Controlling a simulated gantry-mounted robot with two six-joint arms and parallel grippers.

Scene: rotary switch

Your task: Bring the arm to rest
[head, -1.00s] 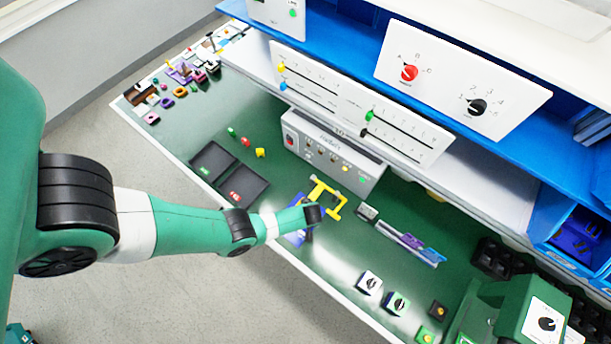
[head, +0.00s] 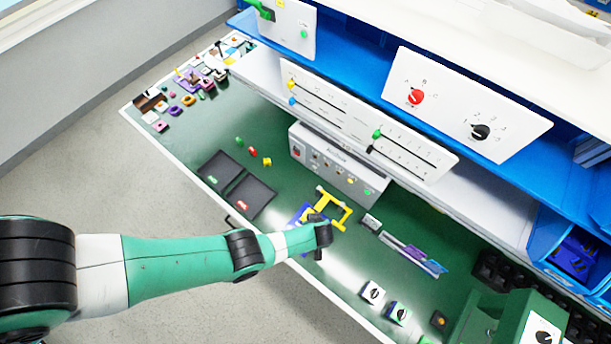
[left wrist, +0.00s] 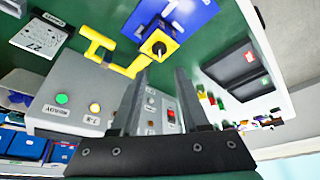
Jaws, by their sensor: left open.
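My left arm comes in from the left in the head view, and its gripper (head: 318,248) hangs over the front part of the green bench. In the left wrist view its two fingers (left wrist: 161,72) stand apart with nothing between them. A yellow frame (head: 334,212) lies just beyond the gripper. In the left wrist view the frame (left wrist: 103,46) joins a yellow block with a black rotary knob (left wrist: 159,48), beside a blue plate (left wrist: 196,14). The gripper looks apart from them. My right gripper is not visible.
A grey control box (head: 330,165) stands behind the gripper, and black trays (head: 249,194) lie to its left. A white panel with red and black rotary knobs (head: 460,75) is on the blue shelf. Small switch blocks (head: 372,292) sit to the right. Open floor (head: 150,215) lies in front.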

